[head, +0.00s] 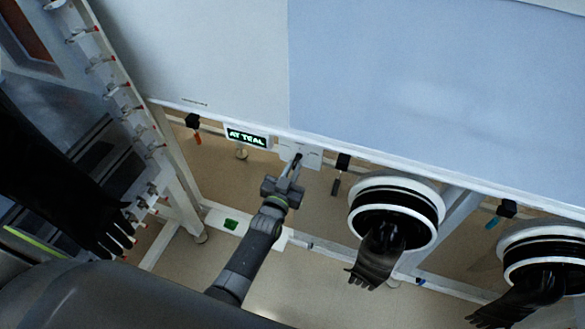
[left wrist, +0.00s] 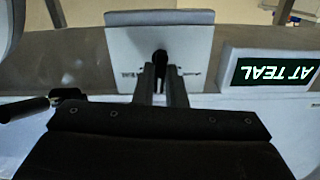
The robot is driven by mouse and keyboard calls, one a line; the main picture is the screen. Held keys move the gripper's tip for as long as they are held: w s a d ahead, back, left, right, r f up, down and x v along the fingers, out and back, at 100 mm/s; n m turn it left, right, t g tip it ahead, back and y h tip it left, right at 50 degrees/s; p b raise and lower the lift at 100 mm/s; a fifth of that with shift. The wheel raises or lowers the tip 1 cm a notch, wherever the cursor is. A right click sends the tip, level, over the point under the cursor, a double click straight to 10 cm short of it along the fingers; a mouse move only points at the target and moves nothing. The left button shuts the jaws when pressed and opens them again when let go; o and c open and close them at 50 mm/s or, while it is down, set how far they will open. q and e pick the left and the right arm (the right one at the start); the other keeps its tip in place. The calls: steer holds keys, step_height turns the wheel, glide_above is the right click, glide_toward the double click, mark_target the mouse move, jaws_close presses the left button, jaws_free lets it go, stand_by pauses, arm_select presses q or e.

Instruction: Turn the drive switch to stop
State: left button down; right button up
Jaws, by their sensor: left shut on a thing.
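The drive switch is a black knob (left wrist: 160,58) on a pale square plate (left wrist: 190,44), with small markings on either side too small to read. In the head view the plate (head: 313,158) sits on the rail under the large pale panel. My left gripper (head: 297,158) reaches up to it from below. In the left wrist view the two fingers of my left gripper (left wrist: 161,74) are shut on the knob, one on each side, and partly hide it. The knob looks roughly upright in that view. My right gripper is not in view.
A lit display reading "AT TEAL" (head: 247,137) is beside the plate; it also shows in the left wrist view (left wrist: 272,70). Round glove ports (head: 396,187) with hanging black gloves (head: 376,262) stand to the right. A slanted white post with pegs (head: 130,105) is at left.

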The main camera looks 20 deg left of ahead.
arm_select(q)
steer(key=shift+n, duration=0.6)
steer(key=c, duration=1.5)
jaws_free()
steer(key=s, duration=0.5)
steer(key=s+p, duration=0.1)
steer(key=s, duration=1.1)
steer(key=shift+s+a+p, duration=0.2)
steer(key=shift+a+p, duration=0.1)
steer(key=shift+p, duration=0.1)
